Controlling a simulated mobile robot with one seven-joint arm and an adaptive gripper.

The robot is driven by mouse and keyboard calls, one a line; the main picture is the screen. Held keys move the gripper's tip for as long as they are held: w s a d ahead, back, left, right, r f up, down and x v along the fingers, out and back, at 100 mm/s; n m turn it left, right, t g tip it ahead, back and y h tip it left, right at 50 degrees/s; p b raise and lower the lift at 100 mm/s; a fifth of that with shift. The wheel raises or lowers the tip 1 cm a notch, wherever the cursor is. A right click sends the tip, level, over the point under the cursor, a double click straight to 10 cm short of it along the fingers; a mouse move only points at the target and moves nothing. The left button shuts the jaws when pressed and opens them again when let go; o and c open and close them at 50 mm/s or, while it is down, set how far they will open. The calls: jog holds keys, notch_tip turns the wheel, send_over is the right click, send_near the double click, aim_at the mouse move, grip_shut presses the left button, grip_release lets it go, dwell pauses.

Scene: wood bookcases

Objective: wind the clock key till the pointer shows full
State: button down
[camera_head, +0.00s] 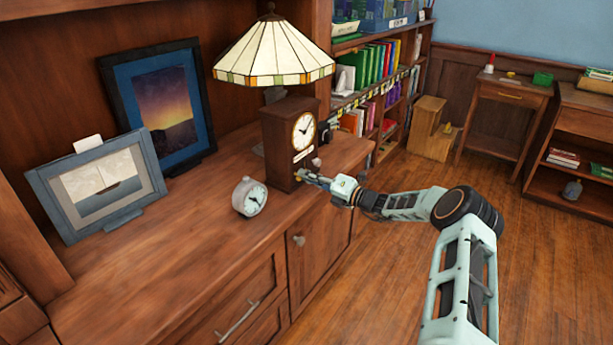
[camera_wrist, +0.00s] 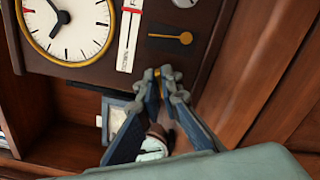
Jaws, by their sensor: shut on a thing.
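The wooden clock (camera_head: 279,135) stands upright on the cabinet top, with a round white dial (camera_head: 303,131). In the wrist view its dial (camera_wrist: 66,27) fills the upper left. Beside the dial is a white strip gauge (camera_wrist: 127,40) with red marking; its top is cut off and I cannot read a level. A brass piece with a round end (camera_wrist: 184,38) lies across a dark plate on the clock. My gripper (camera_wrist: 158,77) is shut at the clock's front, with a small brass bit between its fingertips, likely the key. The fingers hide most of it. My gripper (camera_head: 318,179) also shows in the head view.
A stained-glass lamp (camera_head: 273,55) stands behind the clock. A small round alarm clock (camera_head: 249,197) and two framed pictures (camera_head: 97,185) (camera_head: 165,105) stand to the left. The cabinet top's front (camera_head: 190,255) is clear. Bookshelves (camera_head: 385,80) rise behind.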

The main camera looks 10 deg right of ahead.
jog(key=shift+r, duration=0.15)
dwell(0.4)
jog(key=c, duration=2.2)
grip_release()
jog(key=shift+o, duration=0.2)
jog(key=v, duration=1.2)
